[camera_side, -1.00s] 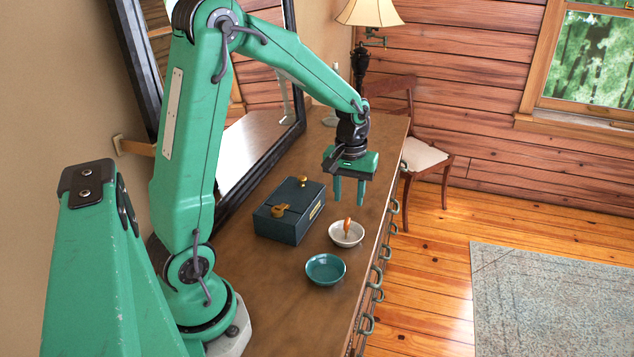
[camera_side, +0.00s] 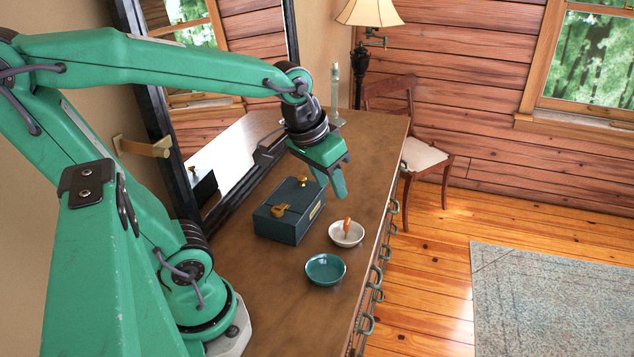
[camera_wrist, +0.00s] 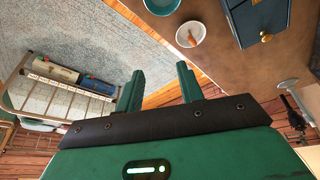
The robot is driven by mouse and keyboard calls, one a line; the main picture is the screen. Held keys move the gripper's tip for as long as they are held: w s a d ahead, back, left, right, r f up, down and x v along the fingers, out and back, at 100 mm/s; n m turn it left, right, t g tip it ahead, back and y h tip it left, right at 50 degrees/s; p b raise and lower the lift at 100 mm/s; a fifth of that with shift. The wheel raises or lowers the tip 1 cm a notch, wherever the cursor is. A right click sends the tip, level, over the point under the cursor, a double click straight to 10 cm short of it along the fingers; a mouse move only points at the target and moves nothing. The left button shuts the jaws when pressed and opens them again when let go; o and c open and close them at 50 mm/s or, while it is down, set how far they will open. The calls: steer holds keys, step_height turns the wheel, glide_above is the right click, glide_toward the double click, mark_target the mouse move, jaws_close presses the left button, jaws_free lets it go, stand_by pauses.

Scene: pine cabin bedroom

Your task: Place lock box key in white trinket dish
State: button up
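A white dish (camera_side: 346,239) stands on the dresser right of a dark lock box (camera_side: 300,226). An orange-brown elongated item (camera_side: 347,226) is in the dish, rising above its rim; I cannot tell whether it is the key. A brass piece (camera_side: 303,182) sits on the far end of the box lid, and a larger brass piece (camera_side: 280,209) is near the middle; neither is clearly a key.
A teal bowl (camera_side: 326,270) stands nearer than the white dish. A mirror (camera_side: 240,130) runs along the left of the dresser (camera_side: 275,305). A clear candlestick-like item (camera_side: 335,95) stands at the far end. The dresser's right edge drops to the floor.

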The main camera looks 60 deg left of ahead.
steer(key=shift+s+d+r+m+t, duration=0.25)
steer(key=shift+s+d+m, duration=0.15)
steer(key=shift+s, duration=0.4)
steer(key=shift+s+d+r+m+t, duration=0.15)
steer(key=shift+s+d+m, duration=0.25)
steer(key=shift+s, duration=0.4)
steer(key=shift+s+d+r+m+t, duration=0.15)
steer(key=shift+s+d+m+t, duration=0.2)
steer(key=shift+s, duration=0.45)
